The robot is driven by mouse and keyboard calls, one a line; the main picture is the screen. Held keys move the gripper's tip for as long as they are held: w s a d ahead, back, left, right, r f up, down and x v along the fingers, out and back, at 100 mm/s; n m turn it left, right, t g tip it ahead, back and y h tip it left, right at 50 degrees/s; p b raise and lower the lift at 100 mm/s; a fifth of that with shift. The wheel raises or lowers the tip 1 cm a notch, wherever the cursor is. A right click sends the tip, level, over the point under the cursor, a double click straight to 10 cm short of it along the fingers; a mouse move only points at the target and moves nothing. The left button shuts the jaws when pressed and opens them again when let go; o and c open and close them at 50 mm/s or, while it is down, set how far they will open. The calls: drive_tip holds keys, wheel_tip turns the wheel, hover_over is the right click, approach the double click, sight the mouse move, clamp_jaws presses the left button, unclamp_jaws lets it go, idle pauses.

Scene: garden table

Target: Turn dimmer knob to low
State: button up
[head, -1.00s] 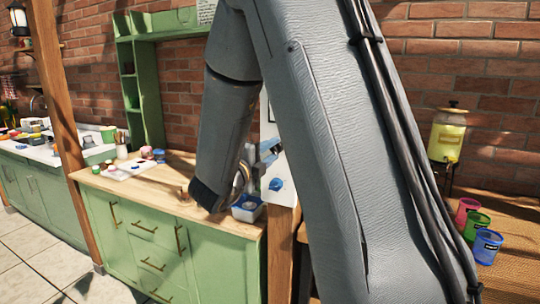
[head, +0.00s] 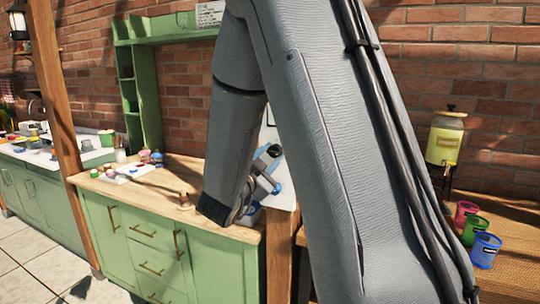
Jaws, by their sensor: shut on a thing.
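The dimmer knob (head: 277,188) is a small blue knob on a white panel (head: 288,197) fixed to the end of the wooden counter's post. My gripper (head: 273,180) is at the panel and shut on the knob. My arm hides much of the panel and the wall behind it. The knob is small here, and its pointer or marks cannot be read.
A green cabinet with a wooden top (head: 172,178) stands to the left, with small pots and a white tray on it. A yellow drink dispenser (head: 445,140) and red, green and blue cups (head: 484,250) stand on the right table. A wooden post (head: 55,100) rises at left.

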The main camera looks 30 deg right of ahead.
drive_tip(key=shift+s+d+f+n, duration=0.1)
drive_tip(key=shift+n, duration=1.1)
drive_tip(key=shift+p, duration=0.3)
drive_tip(key=o, duration=1)
drive_tip(key=shift+o, duration=0.2)
drive_tip(key=shift+t, duration=0.3)
drive_tip(key=r+b+v, duration=0.1)
drive_tip(key=b+v, duration=0.1)
drive_tip(key=v, duration=0.5)
drive_tip(key=shift+s+a+f+b, duration=0.25)
drive_tip(key=shift+a+f+b, duration=0.1)
drive_tip(key=shift+f, duration=0.1)
drive_tip(key=shift+w+f+n, duration=0.1)
drive_tip(key=shift+n, duration=0.2)
